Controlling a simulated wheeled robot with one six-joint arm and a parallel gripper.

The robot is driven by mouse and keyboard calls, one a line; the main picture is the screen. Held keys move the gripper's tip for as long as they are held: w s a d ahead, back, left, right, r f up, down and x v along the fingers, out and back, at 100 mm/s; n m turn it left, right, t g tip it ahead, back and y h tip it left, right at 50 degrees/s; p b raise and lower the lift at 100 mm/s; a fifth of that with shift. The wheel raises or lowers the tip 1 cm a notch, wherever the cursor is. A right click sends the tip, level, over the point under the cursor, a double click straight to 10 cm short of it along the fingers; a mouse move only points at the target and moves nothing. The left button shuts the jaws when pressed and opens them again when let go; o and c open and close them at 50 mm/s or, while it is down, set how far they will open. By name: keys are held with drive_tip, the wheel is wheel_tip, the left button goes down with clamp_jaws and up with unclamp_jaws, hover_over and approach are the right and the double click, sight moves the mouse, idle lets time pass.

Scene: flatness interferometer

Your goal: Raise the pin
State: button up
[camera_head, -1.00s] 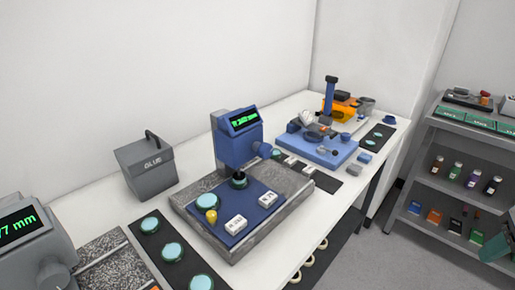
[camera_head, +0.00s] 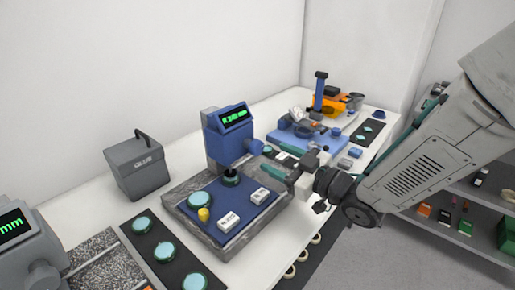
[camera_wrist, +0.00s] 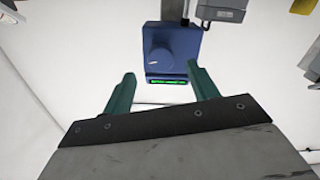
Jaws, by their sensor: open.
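The blue gauge head (camera_head: 225,138) with a green lit display stands on a grey granite base in the middle of the bench. A round blue knob (camera_head: 254,146) sticks out of its right side. The dark pin (camera_head: 231,179) under the head points down at the blue plate; its tip is hard to make out. My gripper (camera_head: 267,155) has its teal fingers apart just right of the knob. In the wrist view the gauge knob (camera_wrist: 160,57) faces me between and beyond the open fingertips (camera_wrist: 160,72), apparently touching neither.
On the blue plate (camera_head: 250,209) are a teal disc, a yellow piece and two white labelled blocks. A grey box (camera_head: 138,170) stands left of the gauge. A dark strip with teal discs lies front left. Another blue instrument (camera_head: 319,92) stands behind my gripper.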

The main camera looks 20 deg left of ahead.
sight(260, 149)
drive_tip(key=x, duration=0.7)
drive_tip(key=shift+a, duration=0.25)
drive_tip(key=c, duration=1)
